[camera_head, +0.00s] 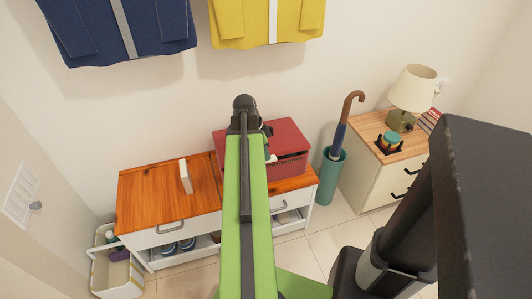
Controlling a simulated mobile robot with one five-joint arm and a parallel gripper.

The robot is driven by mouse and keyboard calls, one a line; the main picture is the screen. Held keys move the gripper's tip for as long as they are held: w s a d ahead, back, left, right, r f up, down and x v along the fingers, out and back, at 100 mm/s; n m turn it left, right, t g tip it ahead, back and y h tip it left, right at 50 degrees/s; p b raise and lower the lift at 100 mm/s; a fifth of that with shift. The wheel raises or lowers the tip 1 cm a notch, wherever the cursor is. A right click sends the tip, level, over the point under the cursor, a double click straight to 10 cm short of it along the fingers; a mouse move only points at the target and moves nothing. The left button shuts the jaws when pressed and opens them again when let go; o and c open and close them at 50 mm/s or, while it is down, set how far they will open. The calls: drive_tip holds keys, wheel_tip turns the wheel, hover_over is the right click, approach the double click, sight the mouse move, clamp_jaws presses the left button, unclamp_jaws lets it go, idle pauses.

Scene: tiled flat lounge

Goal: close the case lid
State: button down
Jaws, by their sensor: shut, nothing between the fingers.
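A red case (292,167) sits on the right part of the orange wooden-topped bench. Its red lid (289,138) lies over it, roughly level. A dark strip shows between lid and body at the front, and I cannot tell whether the lid is fully down. My green arm reaches across the bench and hides the left front of the case. The dark end of my arm is over the case, and part of my gripper (269,146) shows just right of the green link. It is shut and empty. Its fingertips are mostly hidden, so contact with the lid is unclear.
A white object (185,176) stands on the bench (145,200). Right of it are a teal umbrella stand (328,180) and a cabinet (362,185) with a lamp (412,92). A white bin (117,275) is at lower left. Blue and yellow jackets hang above.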

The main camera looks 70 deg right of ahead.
drive_tip(key=shift+f, duration=0.1)
drive_tip(key=f+b, duration=0.3)
drive_tip(key=shift+s+a+f, duration=0.1)
drive_tip(key=shift+s+a, duration=0.1)
drive_tip(key=shift+a, duration=0.05)
drive_tip(key=shift+s+a+b, duration=0.1)
drive_tip(key=shift+a+b, duration=0.1)
drive_tip(key=shift+b, duration=0.15)
drive_tip(key=shift+r, duration=0.2)
drive_tip(key=shift+d+r+p, duration=0.1)
drive_tip(key=shift+r+p, duration=0.35)
drive_tip(key=shift+p, duration=0.35)
drive_tip(key=s+p+v, duration=0.1)
drive_tip(key=p+v, duration=1.1)
drive_tip(key=v, duration=0.1)
drive_tip(key=shift+s+r+p, duration=0.25)
drive_tip(key=shift+s+p, duration=0.05)
drive_tip(key=shift+p, duration=0.1)
